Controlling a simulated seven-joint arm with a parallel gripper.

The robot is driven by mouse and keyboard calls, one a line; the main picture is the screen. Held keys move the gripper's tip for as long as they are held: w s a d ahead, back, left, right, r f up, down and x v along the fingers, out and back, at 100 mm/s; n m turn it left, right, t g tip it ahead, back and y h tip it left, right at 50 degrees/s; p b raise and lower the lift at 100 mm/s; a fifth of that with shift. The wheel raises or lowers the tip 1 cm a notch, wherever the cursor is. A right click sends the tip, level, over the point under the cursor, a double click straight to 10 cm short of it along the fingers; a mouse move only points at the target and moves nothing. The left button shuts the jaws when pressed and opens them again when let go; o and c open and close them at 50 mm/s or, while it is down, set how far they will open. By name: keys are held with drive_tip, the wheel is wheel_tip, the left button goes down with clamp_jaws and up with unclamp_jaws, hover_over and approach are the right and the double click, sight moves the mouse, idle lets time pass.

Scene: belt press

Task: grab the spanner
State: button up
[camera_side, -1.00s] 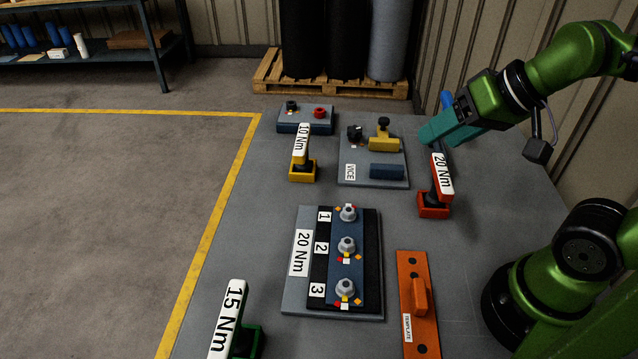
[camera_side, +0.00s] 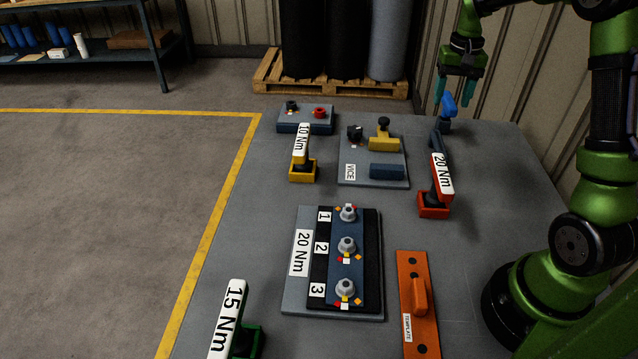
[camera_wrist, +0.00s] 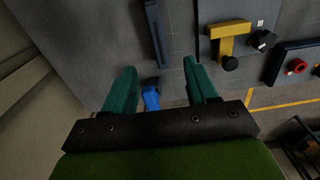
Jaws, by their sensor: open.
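My gripper (camera_side: 452,97) is open at the back right of the table, its teal fingers pointing down. A blue upright piece (camera_side: 449,105) shows between the fingers, apart from them as far as I can see. In the wrist view the blue piece (camera_wrist: 151,97) also lies between the open fingers (camera_wrist: 159,69). Three labelled torque tools could be the spanner; I cannot tell which: the orange 20 Nm one (camera_side: 442,176), whose dark shaft (camera_side: 436,142) runs back towards the blue piece, the yellow 10 Nm one (camera_side: 301,145) and the green 15 Nm one (camera_side: 229,318). Whether the blue piece joins the dark shaft is unclear.
A vice plate (camera_side: 350,182) lies left of the orange tool, with a button box (camera_side: 305,122) further left. A plate with three bolts (camera_side: 292,285) and an orange template (camera_side: 413,260) are nearer the front. A wall is close at the right.

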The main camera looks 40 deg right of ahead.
drive_tip(key=r, duration=0.1)
approach(440, 144)
drive_tip(key=f, duration=0.6)
drive_tip(key=shift+w, duration=0.3)
drive_tip(key=shift+s+f, duration=0.15)
drive_tip(key=shift+f, duration=1.15)
drive_tip(key=shift+s+f, duration=0.1)
drive_tip(key=shift+f, duration=1.25)
drive_tip(key=shift+r, duration=0.1)
clamp_jaws()
